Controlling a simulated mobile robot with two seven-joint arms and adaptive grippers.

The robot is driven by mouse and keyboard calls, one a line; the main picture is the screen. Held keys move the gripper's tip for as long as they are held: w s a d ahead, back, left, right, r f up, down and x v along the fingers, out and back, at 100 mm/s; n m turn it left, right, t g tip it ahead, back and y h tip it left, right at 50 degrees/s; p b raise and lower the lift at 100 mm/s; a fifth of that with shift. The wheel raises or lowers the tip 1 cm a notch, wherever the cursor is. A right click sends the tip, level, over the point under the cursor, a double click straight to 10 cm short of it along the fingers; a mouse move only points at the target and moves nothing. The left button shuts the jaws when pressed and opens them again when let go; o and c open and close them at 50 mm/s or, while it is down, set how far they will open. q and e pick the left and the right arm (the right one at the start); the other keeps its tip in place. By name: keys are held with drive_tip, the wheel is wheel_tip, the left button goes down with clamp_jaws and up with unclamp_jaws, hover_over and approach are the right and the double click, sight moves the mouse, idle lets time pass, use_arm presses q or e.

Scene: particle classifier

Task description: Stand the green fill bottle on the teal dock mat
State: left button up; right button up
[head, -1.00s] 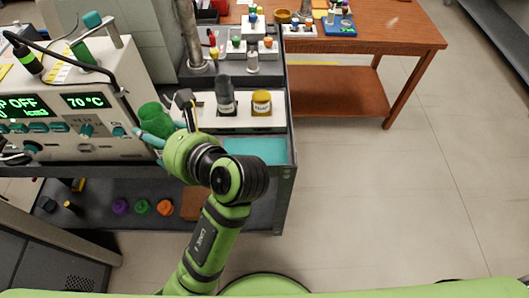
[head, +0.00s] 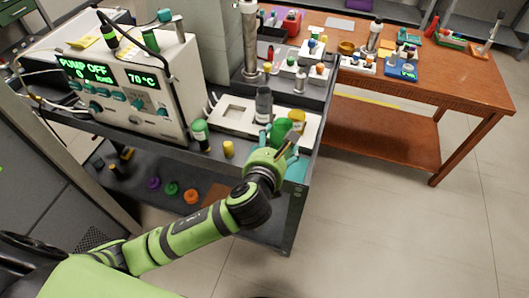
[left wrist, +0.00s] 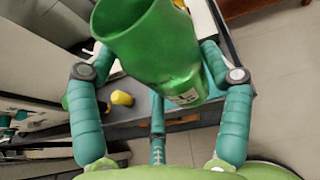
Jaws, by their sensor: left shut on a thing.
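My left gripper (head: 277,145) is shut on the green fill bottle (head: 280,128), near the right end of the dark cart. In the left wrist view the bottle (left wrist: 165,55) fills the top middle, tilted, with teal fingers on both sides and a pale label low on its side. The teal dock mat (head: 298,170) shows as a strip at the cart's right front corner, just right of the gripper; my gripper and arm hide the rest. I cannot tell how high the bottle is above the cart. My right gripper is not in view.
A dark grey bottle (head: 264,106) and a yellow-capped bottle (head: 298,117) stand close behind the held bottle. A green-capped bottle (head: 200,134) and a small yellow object (head: 228,148) stand to the left, before the pump unit (head: 130,85). A wooden table (head: 440,85) is behind.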

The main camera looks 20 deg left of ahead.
use_arm(q)
drive_tip(key=w+a+f, duration=0.2)
drive_tip(key=f, duration=0.1)
drive_tip(key=w+a+f, duration=0.3)
drive_tip(key=a+f, duration=0.2)
drive_tip(key=shift+w+f, duration=0.35)
drive_tip(key=shift+w, duration=0.05)
drive_tip(key=shift+f, duration=0.4)
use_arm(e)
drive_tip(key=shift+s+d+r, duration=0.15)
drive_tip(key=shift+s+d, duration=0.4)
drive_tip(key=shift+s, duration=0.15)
use_arm(q)
drive_tip(key=o, duration=1)
drive_tip(key=shift+f, duration=0.15)
drive_tip(key=shift+o, duration=0.5)
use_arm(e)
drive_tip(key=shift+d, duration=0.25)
